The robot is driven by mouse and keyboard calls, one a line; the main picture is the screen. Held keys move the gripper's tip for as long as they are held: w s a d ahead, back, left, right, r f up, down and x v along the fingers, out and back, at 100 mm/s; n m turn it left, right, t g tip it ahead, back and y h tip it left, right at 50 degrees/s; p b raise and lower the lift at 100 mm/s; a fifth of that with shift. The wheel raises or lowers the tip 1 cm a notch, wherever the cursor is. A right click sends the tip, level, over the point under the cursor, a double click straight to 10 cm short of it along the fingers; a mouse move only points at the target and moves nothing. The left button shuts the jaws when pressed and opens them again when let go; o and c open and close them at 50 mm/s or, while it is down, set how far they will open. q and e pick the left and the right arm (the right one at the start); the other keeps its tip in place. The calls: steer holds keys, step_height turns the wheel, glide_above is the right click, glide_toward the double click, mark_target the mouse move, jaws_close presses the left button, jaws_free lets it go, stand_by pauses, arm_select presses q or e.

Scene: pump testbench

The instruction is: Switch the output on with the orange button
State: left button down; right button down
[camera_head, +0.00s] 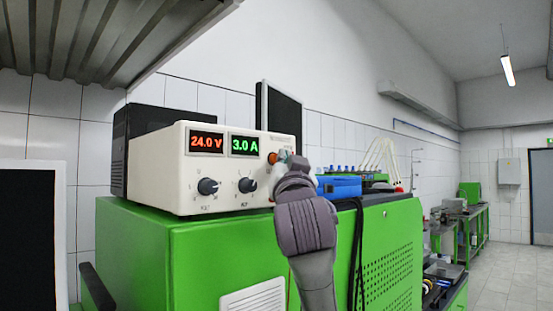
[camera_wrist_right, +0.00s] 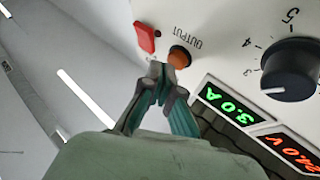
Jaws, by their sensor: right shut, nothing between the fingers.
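The white power supply (camera_head: 160,165) sits on a green cabinet (camera_head: 215,240) in the head view. Its lit displays read 24.0 V and 3.0 A. The round orange button (camera_head: 272,158) is at the right of its front panel, partly hidden by my right gripper (camera_head: 288,162). In the right wrist view the orange button (camera_wrist_right: 180,57) sits beside the word OUTPUT. My right gripper (camera_wrist_right: 160,72) is shut and empty, its fingertips right beside the button. I cannot tell whether they touch it. My left gripper is not in view.
Two black knobs (camera_head: 208,186) are below the displays. A blue box (camera_head: 340,187) and cables (camera_head: 380,155) lie right of the supply. A metal shelf (camera_head: 100,35) hangs above left.

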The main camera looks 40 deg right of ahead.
steer(key=shift+w, duration=0.35)
stand_by(0.7)
steer(key=shift+s, duration=0.85)
steer(key=s+b, duration=0.1)
steer(key=s, duration=0.5)
steer(key=shift+d, duration=0.3)
stand_by(0.5)
